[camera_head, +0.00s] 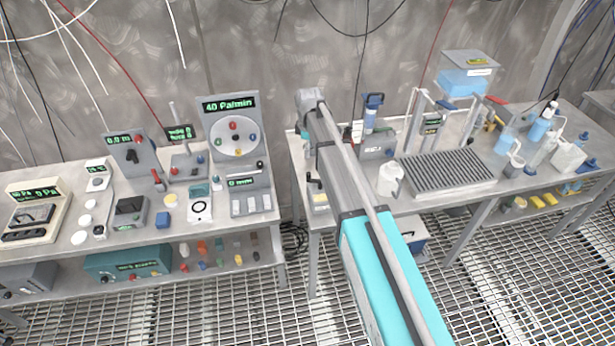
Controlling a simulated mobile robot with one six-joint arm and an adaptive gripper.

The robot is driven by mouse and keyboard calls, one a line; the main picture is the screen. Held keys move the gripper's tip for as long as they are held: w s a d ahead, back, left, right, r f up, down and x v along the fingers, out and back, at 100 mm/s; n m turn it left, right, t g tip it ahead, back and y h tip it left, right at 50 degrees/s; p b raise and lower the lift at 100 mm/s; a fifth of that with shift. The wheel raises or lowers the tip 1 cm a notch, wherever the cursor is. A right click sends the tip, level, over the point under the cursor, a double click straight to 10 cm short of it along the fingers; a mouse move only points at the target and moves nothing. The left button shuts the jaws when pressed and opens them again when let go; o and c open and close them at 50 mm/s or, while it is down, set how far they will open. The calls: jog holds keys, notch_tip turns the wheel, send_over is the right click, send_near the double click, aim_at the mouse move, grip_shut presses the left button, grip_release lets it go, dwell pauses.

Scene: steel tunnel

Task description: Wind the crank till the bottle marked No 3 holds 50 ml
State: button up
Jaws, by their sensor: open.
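My arm runs from the bottom up over the right bench; its end is hidden, and I cannot make out my gripper. A small dark handle (314,183) at the right bench's left end, beside my arm, may be the crank; I cannot tell. Bottles stand at the right: a blue bottle with a dark cap (539,123) and a pale bottle (546,148). A clear vessel with blue liquid (504,142) stands left of them. No mark "No 3" and no level in ml is readable, so I cannot tell which bottle it is.
The right bench (440,200) carries a ribbed grey tray (446,173), a white jug (390,180), a stand with a display (431,127) and a raised tank of blue liquid (465,80). The left bench (255,219) is full of instruments. Cables hang above; the grated floor (250,310) is mostly clear.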

aim_at(308, 173)
jog(key=shift+f+b, duration=6)
jog(key=shift+f, duration=0.25)
jog(key=shift+c, duration=0.2)
grip_shut()
jog(key=shift+a, duration=0.15)
